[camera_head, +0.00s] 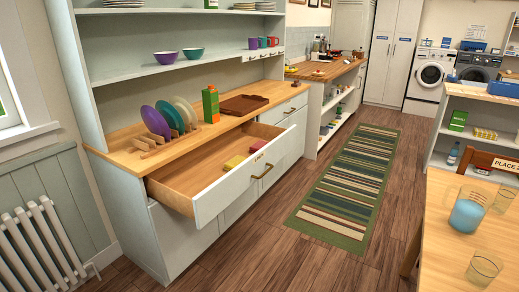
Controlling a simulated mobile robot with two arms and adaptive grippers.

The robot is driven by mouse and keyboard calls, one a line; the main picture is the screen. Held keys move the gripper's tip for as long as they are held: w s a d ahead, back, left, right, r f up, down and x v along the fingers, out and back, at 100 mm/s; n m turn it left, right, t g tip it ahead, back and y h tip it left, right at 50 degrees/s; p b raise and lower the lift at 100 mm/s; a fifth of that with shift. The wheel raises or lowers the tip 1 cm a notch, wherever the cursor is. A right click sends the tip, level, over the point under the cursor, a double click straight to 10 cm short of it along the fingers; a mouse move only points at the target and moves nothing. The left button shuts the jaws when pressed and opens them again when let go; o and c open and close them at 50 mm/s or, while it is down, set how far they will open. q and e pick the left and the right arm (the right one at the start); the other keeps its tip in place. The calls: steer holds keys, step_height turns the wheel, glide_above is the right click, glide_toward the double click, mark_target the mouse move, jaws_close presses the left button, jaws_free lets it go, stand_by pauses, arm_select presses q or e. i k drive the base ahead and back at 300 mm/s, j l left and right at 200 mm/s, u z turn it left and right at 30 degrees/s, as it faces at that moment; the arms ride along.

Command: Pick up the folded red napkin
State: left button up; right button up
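A small folded red napkin (257,146) lies inside the open wooden drawer (196,187), near its right end and close to the drawer front. A similar folded yellow piece (233,162) lies in the drawer just to its left and nearer to me, apart from it. The drawer is pulled well out of the pale green hutch, and the inside left of these two is bare. Neither of my grippers shows in the head view, so nothing is seen touching the napkin.
Above the drawer, the counter holds a plate rack (166,139) with plates, a green carton (211,104) and a brown tray (243,104). A radiator (40,245) stands at left. A striped rug (347,186) lies on open floor. A table (450,215) with glasses is at right.

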mark_target(258, 145)
steer(key=i+l+u, duration=0.15)
steer(key=i, duration=0.3)
steer(key=i+u, duration=0.1)
steer(key=i, duration=0.35)
steer(key=i+l+u, duration=0.15)
steer(key=i, duration=0.3)
steer(key=i+l+u, duration=0.1)
steer(key=i+l, duration=0.25)
steer(key=i, duration=0.1)
